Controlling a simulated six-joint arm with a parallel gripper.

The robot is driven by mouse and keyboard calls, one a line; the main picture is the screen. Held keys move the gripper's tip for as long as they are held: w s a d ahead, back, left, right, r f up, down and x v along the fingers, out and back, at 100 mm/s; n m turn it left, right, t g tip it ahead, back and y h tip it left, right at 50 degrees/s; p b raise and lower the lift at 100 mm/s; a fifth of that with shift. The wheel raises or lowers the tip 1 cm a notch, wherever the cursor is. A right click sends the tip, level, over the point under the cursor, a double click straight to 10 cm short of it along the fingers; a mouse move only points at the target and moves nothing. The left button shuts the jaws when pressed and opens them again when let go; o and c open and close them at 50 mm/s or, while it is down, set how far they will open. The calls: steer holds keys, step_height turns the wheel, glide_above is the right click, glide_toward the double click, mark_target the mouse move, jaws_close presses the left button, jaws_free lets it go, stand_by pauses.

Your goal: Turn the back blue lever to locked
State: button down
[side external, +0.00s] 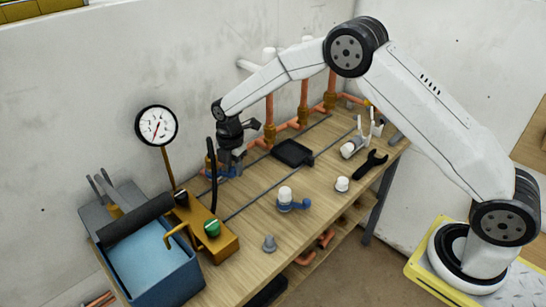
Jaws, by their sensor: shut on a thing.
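The back blue lever (214,175) is low by the wall, on a valve with a brass-coloured part. My gripper (231,168) points down over it and is shut on it, hiding much of the lever. Which way the lever points, and any locked mark, cannot be made out.
A gauge (157,126) on a stem and a black upright hose (212,165) stand left of my gripper. Copper pipes (304,100) rise behind. A black wrench (371,164) lies right.

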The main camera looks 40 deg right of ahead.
stand_by(0.4)
steer(key=shift+c, duration=2)
jaws_free()
steer(key=shift+r, duration=0.1)
steer(key=shift+r, duration=3.85)
steer(key=shift+d, duration=0.1)
